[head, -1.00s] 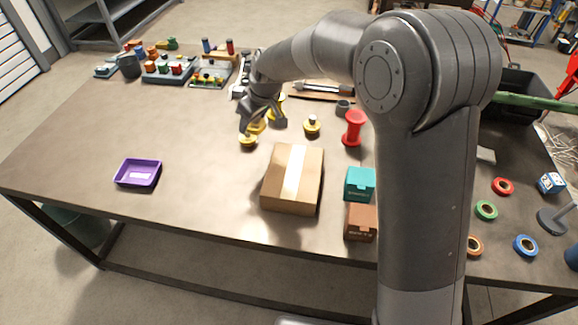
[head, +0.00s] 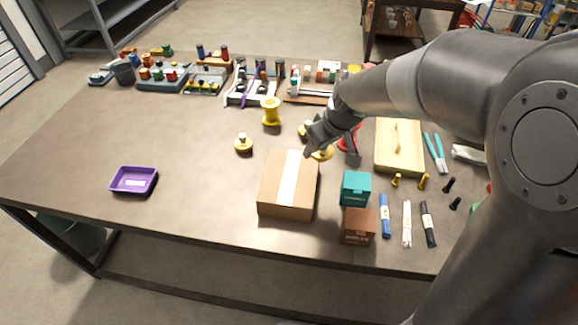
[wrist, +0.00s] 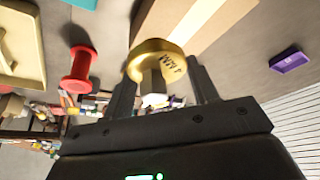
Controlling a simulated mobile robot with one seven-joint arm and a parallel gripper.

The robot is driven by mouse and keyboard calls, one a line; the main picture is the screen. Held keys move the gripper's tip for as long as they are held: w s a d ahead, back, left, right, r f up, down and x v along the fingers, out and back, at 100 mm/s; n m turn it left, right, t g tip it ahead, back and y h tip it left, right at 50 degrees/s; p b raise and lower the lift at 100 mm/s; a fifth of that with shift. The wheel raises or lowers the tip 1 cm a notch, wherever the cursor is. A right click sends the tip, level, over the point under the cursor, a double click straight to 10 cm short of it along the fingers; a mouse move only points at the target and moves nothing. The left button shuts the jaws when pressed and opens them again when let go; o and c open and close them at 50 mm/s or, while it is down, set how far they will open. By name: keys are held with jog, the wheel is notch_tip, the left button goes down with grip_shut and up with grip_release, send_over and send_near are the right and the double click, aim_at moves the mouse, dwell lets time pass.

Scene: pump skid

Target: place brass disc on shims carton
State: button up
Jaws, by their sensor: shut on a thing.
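My gripper (head: 330,146) is shut on a brass disc (head: 323,154), held by its pale stem and raised near the back right corner of the taped cardboard box. In the wrist view the disc (wrist: 160,59) sits tilted between the two fingers (wrist: 163,92), with "4 MM" on its face. Three cartons stand at the table's front: the large taped cardboard box (head: 271,191), a teal carton (head: 355,188) and a small brown carton (head: 358,227). Their labels are too small to read, so I cannot tell which is the shims carton.
Another brass disc (head: 243,144) stands left of my gripper, and one more (head: 303,131) is partly hidden behind it. A yellow spool (head: 271,112) stands behind. A purple tray (head: 133,181) is at left, with clear table between.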

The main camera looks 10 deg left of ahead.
jog(key=a+f, duration=0.1)
jog(key=a, duration=0.1)
jog(key=a+f, duration=0.2)
jog(key=a, duration=0.1)
jog(key=a+f, duration=0.2)
jog(key=a, duration=0.1)
jog(key=shift+w, duration=0.35)
jog(key=shift+f, duration=1.85)
jog(key=shift+f, duration=0.1)
jog(key=o, duration=1)
jog(key=v, duration=1.1)
jog(key=s+d+r+m+h, duration=0.1)
jog(key=s+d+r+m, duration=0.2)
jog(key=s+d, duration=0.3)
jog(key=s+d+r+m+t+h, duration=0.1)
jog(key=s+d+r+m, duration=0.2)
jog(key=s+d, duration=0.3)
jog(key=s+d+r+m+t+h, duration=0.1)
jog(key=s+d+r+m, duration=0.2)
jog(key=s+d, duration=0.3)
jog(key=shift+s+d+r, duration=0.15)
jog(key=shift+d, duration=0.9)
jog(key=shift+s+d+r, duration=0.1)
jog(key=shift+d, duration=0.9)
